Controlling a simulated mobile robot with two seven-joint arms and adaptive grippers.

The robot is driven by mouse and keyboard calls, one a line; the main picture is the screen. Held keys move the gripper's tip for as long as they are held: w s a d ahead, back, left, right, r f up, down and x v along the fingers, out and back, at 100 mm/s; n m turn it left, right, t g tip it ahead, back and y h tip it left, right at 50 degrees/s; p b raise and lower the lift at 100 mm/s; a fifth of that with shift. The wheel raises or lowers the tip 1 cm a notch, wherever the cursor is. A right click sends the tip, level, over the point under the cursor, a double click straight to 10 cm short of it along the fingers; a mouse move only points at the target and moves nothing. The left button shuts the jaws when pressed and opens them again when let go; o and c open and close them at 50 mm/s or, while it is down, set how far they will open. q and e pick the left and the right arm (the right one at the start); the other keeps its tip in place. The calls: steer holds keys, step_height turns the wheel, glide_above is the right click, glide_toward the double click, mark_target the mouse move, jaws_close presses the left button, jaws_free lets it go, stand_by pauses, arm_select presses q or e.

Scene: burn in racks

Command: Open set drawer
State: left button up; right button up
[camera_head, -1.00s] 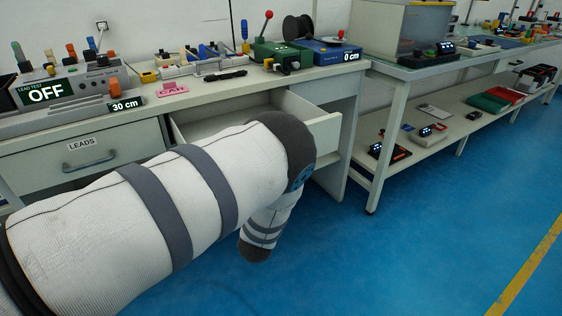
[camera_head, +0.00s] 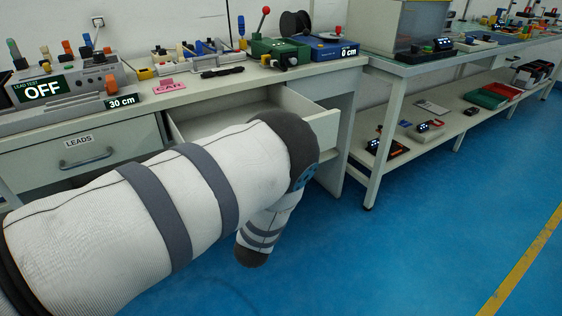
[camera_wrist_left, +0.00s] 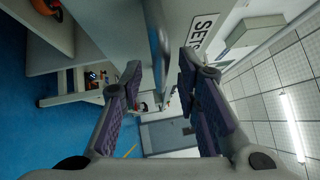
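The set drawer (camera_head: 312,107) stands pulled out of the bench, with its inside and right side wall showing in the head view. My left arm hides its front there. I cannot tell whether a finger touches the bar. The left gripper is hidden in the head view. My right gripper is not in view.
The LEADS drawer (camera_head: 40,170) to the left is closed. The bench top holds a lead tester (camera_head: 62,85) reading OFF, a pink CAR card (camera_head: 170,87) and several devices. A second bench (camera_head: 395,125) with a lower shelf stands right. Blue floor (camera_head: 430,220) is clear in front.

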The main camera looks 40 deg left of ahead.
arm_select(q)
steer(key=v, duration=1)
steer(key=shift+s, duration=0.2)
steer(key=shift+d, duration=0.1)
steer(key=s+f+n+g+h+p, duration=0.2)
steer(key=s+f+n+g+p, duration=0.25)
steer(key=s, duration=0.45)
steer(key=s+f+n+g+h+p, duration=0.15)
steer(key=s+f+n+g, duration=0.25)
steer(key=s+f+g, duration=0.4)
steer(key=s+d+r+n+g+h+p, duration=0.1)
steer(key=s+d+r+n+g, duration=0.1)
steer(key=s, duration=0.6)
steer(key=s+d+r+n+g+h+p, duration=0.1)
steer(key=s+d+r+n+g, duration=0.1)
steer(key=s, duration=0.6)
steer(key=s+d+r+n+g+h+p, duration=0.2)
steer(key=s+d+n+g, duration=0.1)
steer(key=s, duration=0.5)
steer(key=shift+s+d+g, duration=0.2)
steer(key=shift+d+g, duration=0.45)
steer(key=shift+d, duration=0.1)
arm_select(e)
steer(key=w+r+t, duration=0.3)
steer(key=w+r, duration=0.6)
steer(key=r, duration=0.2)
arm_select(q)
steer(key=shift+w, duration=0.1)
